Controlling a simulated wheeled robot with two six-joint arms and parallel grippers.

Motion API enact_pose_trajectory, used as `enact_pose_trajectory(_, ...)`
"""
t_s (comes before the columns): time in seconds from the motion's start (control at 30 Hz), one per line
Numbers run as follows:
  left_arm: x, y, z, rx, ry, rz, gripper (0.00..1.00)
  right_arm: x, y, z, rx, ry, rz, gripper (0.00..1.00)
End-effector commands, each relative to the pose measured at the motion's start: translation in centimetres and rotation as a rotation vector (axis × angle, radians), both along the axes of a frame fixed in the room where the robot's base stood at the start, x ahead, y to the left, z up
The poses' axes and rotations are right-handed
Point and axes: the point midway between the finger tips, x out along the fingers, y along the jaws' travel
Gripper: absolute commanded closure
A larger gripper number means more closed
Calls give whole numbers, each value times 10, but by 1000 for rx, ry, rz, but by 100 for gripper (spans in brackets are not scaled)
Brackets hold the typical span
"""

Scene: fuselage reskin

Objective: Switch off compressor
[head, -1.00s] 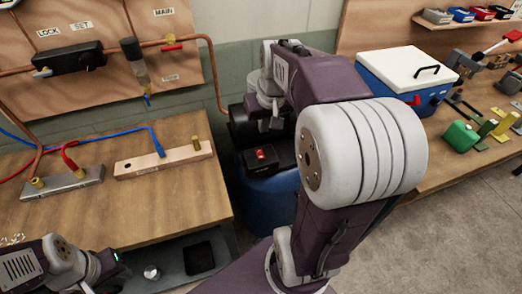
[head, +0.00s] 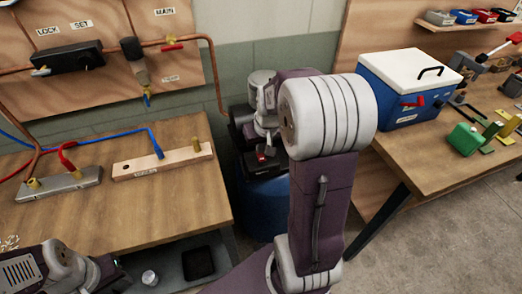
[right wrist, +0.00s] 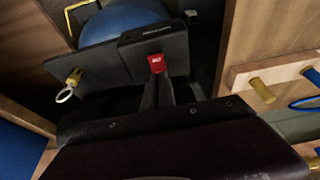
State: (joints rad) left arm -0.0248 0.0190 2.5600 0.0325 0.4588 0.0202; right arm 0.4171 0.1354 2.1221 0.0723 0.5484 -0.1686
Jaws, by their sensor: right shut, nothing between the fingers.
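The compressor is a blue tank (head: 264,207) with black parts on top, in the gap between the two benches. Its red switch (head: 262,157) sits on a black box. In the right wrist view the red switch (right wrist: 156,63) has small pale lettering, too small to read, on the black box (right wrist: 172,42). My right gripper (right wrist: 157,82) is shut and empty, its fingertips right at the near edge of the red switch. I cannot tell whether they touch it. My left gripper (head: 110,268) is low at the left, its fingers too unclear to judge.
The left bench (head: 190,205) holds a wooden bar (head: 175,159) and a grey block (head: 62,185) with hoses. A panel (head: 105,90) with copper pipe stands behind. The right bench (head: 425,155) carries a blue cooler with a white lid (head: 408,68). Both benches flank the compressor closely.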

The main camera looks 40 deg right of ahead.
Motion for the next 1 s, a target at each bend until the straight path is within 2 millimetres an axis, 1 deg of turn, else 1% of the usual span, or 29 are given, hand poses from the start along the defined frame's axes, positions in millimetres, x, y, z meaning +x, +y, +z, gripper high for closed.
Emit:
enact_pose_trajectory(0.03,0,0,-2,0,0,0,64,0,0,-6,1,2,0,100)
enact_pose_trajectory(0.17,0,0,-2,0,0,0,64,1,0,-11,0,1,0,100)
enact_pose_trajectory(0.47,0,0,-2,0,0,0,64,1,0,-11,0,0,0,100)
enact_pose_trajectory(0.53,0,0,-3,0,0,0,64,3,-1,-17,1,2,0,100)
enact_pose_trajectory(0.77,0,0,-3,0,0,0,64,2,-1,-16,1,3,0,100)
enact_pose_trajectory(1.0,0,0,-4,0,0,0,64,-7,2,-17,4,7,-1,100)
